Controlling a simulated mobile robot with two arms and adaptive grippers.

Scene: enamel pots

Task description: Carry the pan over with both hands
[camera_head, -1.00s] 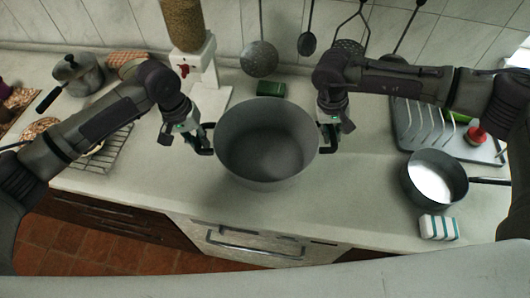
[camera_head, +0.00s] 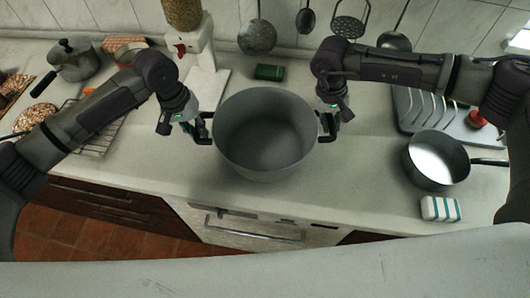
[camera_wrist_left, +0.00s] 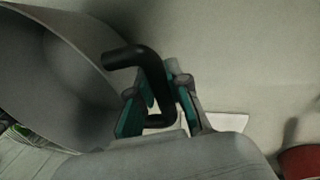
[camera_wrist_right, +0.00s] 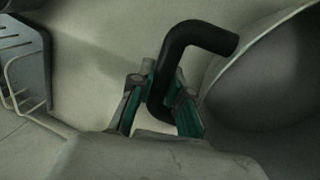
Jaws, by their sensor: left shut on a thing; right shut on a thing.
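The pan is a large, deep grey pot (camera_head: 265,135) with a black handle on each side, upright and empty in the middle of the head view. My left gripper (camera_head: 201,128) is shut on its left handle; the left wrist view shows the black handle (camera_wrist_left: 150,75) between the fingers (camera_wrist_left: 160,105). My right gripper (camera_head: 328,122) is shut on the right handle; the right wrist view shows that handle (camera_wrist_right: 185,50) between the fingers (camera_wrist_right: 160,102). The pot is over the pale counter (camera_head: 130,175); I cannot tell whether its base touches it.
A green box (camera_head: 269,72) and a white dispenser (camera_head: 203,65) stand behind the pot. A wire rack (camera_head: 100,138) and lidded pot (camera_head: 75,60) are left.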

